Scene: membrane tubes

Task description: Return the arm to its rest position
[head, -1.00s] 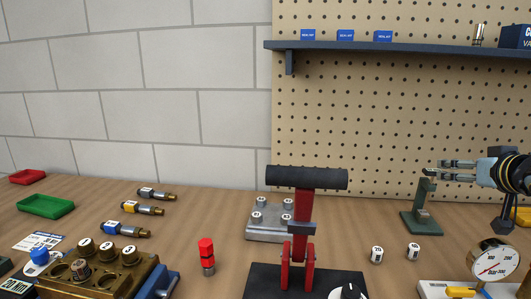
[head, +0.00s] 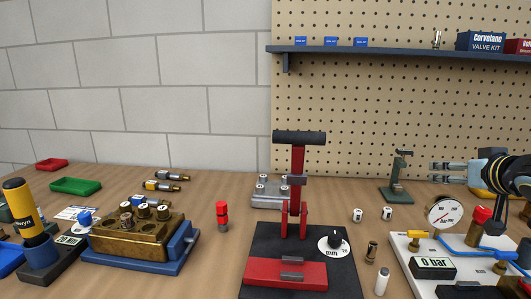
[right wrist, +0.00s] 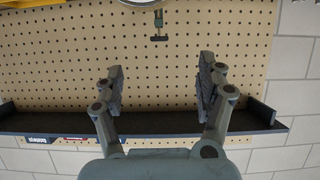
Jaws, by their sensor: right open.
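My right gripper (head: 457,172) is at the right side of the head view, above the bench. Its two fingers point left and stand apart, with nothing between them. The right wrist view shows the same gripper (right wrist: 161,85) open and empty, facing the pegboard and the dark shelf. A green stand (head: 398,180) is just left of the fingertips in the head view, apart from them. My left gripper is not in view.
The red press (head: 298,190) stands mid-bench. A gauge panel (head: 400,268) with a gauge (head: 445,212) lies below my right gripper. A brass block (head: 130,240) is at the left. The shelf (head: 400,49) runs along the pegboard (head: 350,110).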

